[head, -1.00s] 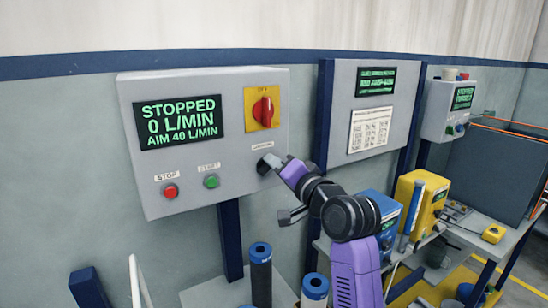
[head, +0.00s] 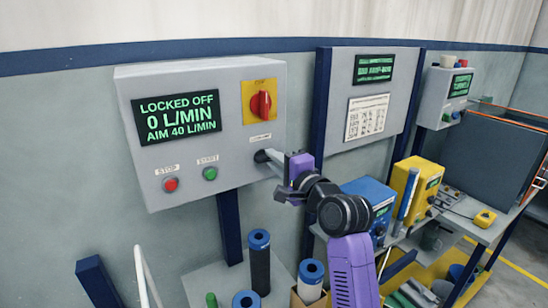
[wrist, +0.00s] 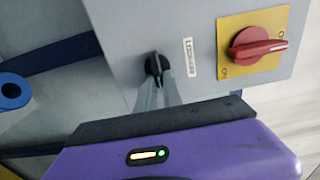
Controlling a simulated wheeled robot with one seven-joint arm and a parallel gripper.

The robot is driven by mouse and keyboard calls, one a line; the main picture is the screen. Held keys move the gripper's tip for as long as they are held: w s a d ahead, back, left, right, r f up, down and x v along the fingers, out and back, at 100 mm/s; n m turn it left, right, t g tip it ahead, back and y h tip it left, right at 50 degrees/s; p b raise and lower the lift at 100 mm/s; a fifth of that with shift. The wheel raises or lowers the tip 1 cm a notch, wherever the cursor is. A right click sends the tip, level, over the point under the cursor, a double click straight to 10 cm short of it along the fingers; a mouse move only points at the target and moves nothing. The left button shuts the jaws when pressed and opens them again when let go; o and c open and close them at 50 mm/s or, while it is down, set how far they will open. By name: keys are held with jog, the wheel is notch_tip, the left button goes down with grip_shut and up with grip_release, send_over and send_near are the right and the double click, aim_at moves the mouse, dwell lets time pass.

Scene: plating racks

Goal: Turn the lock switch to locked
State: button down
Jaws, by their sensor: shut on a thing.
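The lock switch is a small black knob (head: 262,156) at the lower right of the grey control box. In the wrist view the knob (wrist: 155,66) sits beside a white label. My gripper (head: 268,158) is at the knob, its thin grey fingers shut on it; they also reach it in the wrist view (wrist: 156,84). The fingers partly hide the knob in the head view. The box's display (head: 177,118) reads LOCKED OFF, 0 L/MIN, AIM 40 L/MIN.
A red rotary switch (head: 261,104) on a yellow plate is above the knob. A red stop button (head: 170,184) and green start button (head: 210,173) are to the left. Blue-capped rolls (head: 259,262) stand below. A bench with blue and yellow units (head: 415,190) is at right.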

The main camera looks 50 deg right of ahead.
dwell(0.4)
jog(key=c, duration=1.5)
grip_release()
jog(key=b+v, duration=0.2)
jog(key=v, duration=0.5)
jog(key=shift+s+a, duration=0.1)
jog(key=shift+s, duration=0.3)
